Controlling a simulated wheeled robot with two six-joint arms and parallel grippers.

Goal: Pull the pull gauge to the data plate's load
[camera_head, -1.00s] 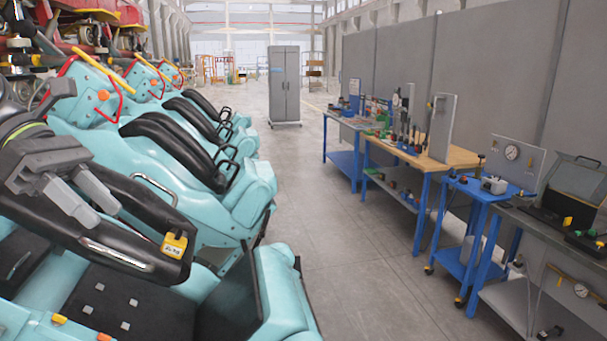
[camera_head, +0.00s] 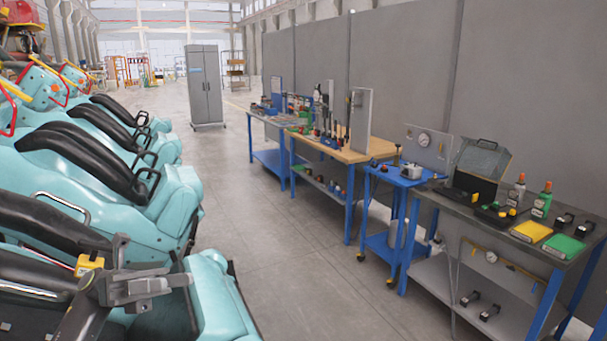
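My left gripper (camera_head: 158,290) is at the lower left, in front of the teal coaster seats. Its grey fingers point right with a narrow gap between them, and I see nothing held. A yellow tagged piece (camera_head: 90,263) sits on a black lap bar just behind the gripper; its marking is unreadable, and I cannot tell whether it is the data plate. A round dial with a brass-coloured bar (camera_head: 492,257) is under the dark bench at the right, possibly the pull gauge. Another round dial (camera_head: 424,139) is on an upright grey panel. My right gripper is out of view.
A dark-topped bench (camera_head: 470,208) at the right holds an open case (camera_head: 480,165), bottles, and yellow and green pads. A blue cart (camera_head: 396,178) and wooden-topped bench (camera_head: 345,153) stand beyond it. Clear floor (camera_head: 285,265) runs between seats and benches.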

